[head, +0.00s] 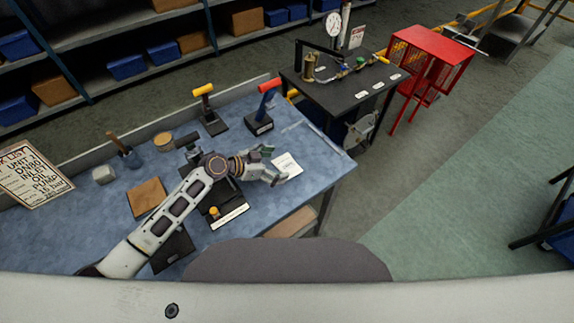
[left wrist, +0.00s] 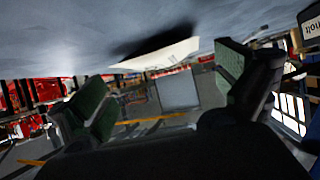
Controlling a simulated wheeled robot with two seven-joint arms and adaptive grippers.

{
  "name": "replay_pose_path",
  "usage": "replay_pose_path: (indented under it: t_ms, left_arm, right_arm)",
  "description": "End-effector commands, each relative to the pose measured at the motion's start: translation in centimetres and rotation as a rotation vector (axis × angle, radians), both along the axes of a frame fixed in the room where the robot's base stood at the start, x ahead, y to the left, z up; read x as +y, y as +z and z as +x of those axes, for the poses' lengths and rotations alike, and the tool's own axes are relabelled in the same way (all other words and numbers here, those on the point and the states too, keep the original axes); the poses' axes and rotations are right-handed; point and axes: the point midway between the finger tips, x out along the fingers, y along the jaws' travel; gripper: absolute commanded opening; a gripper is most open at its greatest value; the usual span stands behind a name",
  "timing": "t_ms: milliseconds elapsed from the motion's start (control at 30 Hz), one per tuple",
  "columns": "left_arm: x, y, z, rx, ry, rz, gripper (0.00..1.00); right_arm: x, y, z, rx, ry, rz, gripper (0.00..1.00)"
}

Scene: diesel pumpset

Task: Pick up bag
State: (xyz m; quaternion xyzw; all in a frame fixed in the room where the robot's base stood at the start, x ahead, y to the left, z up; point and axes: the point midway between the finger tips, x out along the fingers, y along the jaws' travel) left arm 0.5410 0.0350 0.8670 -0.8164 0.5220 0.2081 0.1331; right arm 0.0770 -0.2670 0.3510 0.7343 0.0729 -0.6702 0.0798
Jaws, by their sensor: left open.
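The bag seems to be the small flat white item (head: 288,164) with faint print, lying on the blue bench top near its right end. It also shows as a pale flat shape (left wrist: 160,54) between the finger directions in the left wrist view, with a dark shadow beside it. My left gripper (head: 275,166) is open and empty, at the left edge of the white item in the head view. Its two green-padded fingers (left wrist: 165,88) stand wide apart in the left wrist view. I cannot tell the exact gap between fingers and item. My right gripper is not in view.
A black table (head: 345,98) with a gauge and a red cage (head: 428,55) stand beyond. Floor at right is mostly clear.

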Motion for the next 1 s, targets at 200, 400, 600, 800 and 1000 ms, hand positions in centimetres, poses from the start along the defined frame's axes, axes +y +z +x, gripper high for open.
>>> replay_pose_path:
  t_ms: [200,400,600,800,1000]
  left_arm:
    - [-1.5,-0.9,0.7,0.002,0.0,0.0,1.0]
    - [-2.3,-1.4,1.1,-0.001,0.0,0.0,1.0]
    - [-2.4,-1.5,1.2,0.0,0.0,0.001,1.0]
    - [-2.4,-1.6,1.1,0.0,0.0,0.001,1.0]
    - [-2.4,-1.6,1.1,0.001,-0.001,0.001,0.87]
  right_arm:
    - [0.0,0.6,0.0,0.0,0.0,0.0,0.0]
    - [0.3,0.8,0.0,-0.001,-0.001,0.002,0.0]
    - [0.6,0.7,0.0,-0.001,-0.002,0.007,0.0]
    - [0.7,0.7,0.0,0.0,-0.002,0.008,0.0]
    - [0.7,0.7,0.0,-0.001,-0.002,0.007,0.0]
